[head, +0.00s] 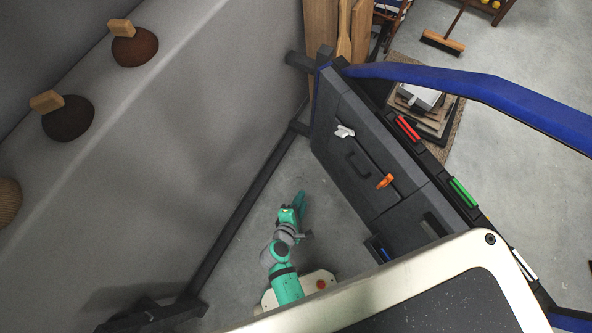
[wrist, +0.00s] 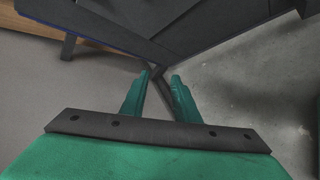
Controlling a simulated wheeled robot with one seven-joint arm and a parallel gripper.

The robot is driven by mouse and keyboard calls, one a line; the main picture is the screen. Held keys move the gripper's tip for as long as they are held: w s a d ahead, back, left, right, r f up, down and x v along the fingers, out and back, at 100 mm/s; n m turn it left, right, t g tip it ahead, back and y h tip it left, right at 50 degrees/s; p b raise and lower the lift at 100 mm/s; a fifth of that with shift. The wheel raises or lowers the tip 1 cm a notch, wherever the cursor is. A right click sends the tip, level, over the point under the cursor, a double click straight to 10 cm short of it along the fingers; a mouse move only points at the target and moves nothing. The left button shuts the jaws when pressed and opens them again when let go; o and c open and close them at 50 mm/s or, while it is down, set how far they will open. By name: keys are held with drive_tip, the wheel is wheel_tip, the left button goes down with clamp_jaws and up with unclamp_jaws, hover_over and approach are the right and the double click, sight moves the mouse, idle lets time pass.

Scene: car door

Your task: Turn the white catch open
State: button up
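The white catch (head: 344,131) is on the inner face of the dark car door (head: 345,185), near its upper left corner in the head view. An orange catch (head: 385,181) is on the same panel, lower and to the right. My gripper (head: 301,196) is over the grey floor, left of the door and apart from it. In the wrist view my gripper (wrist: 160,75) has its two green fingers parted with nothing between them. The lower edge of the door shows ahead of them in the wrist view; the white catch is out of that view.
The door has a recessed handle (head: 358,164) between the catches and a blue window frame (head: 480,88). Red (head: 407,129) and green (head: 463,193) pieces sit along its edge. A dark frame bar (head: 245,205) runs along the floor left of my arm. Open floor lies between bar and door.

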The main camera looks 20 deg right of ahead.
drive_tip(key=shift+s+a+r+m+t+y, duration=0.25)
drive_tip(key=shift+s+a+y, duration=0.25)
drive_tip(key=shift+s+a, duration=0.15)
drive_tip(key=shift+s+a+r+m+t+y, duration=0.15)
drive_tip(key=shift+s+a+m+y, duration=0.1)
drive_tip(key=shift+s+a+y, duration=0.4)
drive_tip(key=shift+w+a+h, duration=0.1)
drive_tip(key=shift+w+h, duration=0.1)
drive_tip(key=shift+h, duration=0.15)
drive_tip(key=m+g+h, duration=0.2)
drive_tip(key=g+h, duration=0.3)
drive_tip(key=h, duration=0.7)
approach(338, 135)
drive_tip(key=x, duration=0.9)
drive_tip(key=shift+c, duration=0.3)
clamp_jaws()
